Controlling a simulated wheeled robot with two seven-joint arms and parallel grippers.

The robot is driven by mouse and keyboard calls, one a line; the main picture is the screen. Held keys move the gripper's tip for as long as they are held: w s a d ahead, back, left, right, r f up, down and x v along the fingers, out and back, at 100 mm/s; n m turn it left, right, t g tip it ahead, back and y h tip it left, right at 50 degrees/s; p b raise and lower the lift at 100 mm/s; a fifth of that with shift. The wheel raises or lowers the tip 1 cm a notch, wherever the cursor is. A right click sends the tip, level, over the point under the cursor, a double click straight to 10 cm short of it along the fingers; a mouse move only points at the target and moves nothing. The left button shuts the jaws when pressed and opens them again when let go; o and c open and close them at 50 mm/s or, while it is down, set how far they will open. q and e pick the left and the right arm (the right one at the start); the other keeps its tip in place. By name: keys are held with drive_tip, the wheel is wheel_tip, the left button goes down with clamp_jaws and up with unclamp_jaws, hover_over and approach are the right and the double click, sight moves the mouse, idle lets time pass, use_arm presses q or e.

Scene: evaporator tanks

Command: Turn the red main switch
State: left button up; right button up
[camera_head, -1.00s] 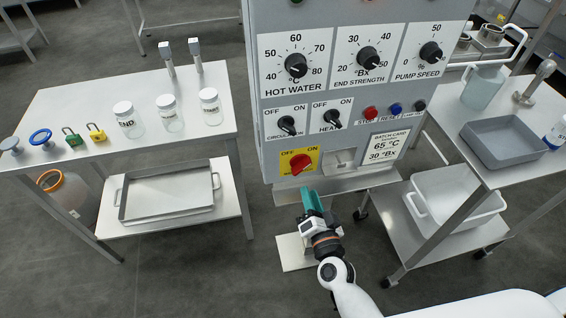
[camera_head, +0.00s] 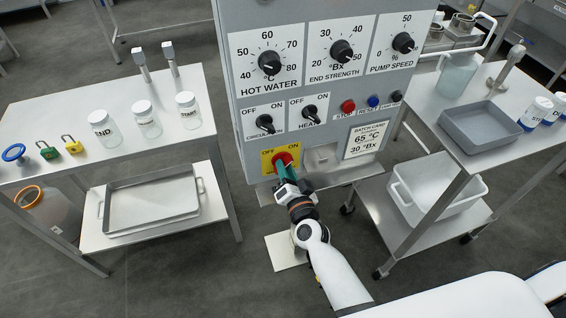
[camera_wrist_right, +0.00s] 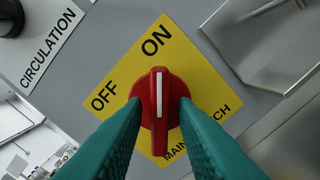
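The red main switch (camera_head: 284,159) is a rotary knob on a yellow plate (camera_head: 268,168) marked OFF and ON, low on the grey control panel. In the right wrist view the knob (camera_wrist_right: 160,98) has a white line pointing toward the word ON. My right gripper (camera_head: 285,172) is at the switch and partly covers it in the head view. In the right wrist view its teal fingers (camera_wrist_right: 161,112) stand on either side of the knob, with red showing between them; firm contact cannot be made out. My left gripper is not in view.
Above the switch are the circulation knob (camera_head: 265,122) and heat knob (camera_head: 311,113). A metal bracket (camera_head: 321,157) sits right of the yellow plate, close to the fingers. Steel tables with jars (camera_head: 147,120) and a grey tray (camera_head: 480,128) flank the panel.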

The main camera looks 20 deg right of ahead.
clamp_jaws()
drive_tip(key=shift+n+p, duration=0.6)
drive_tip(key=shift+n, duration=0.4)
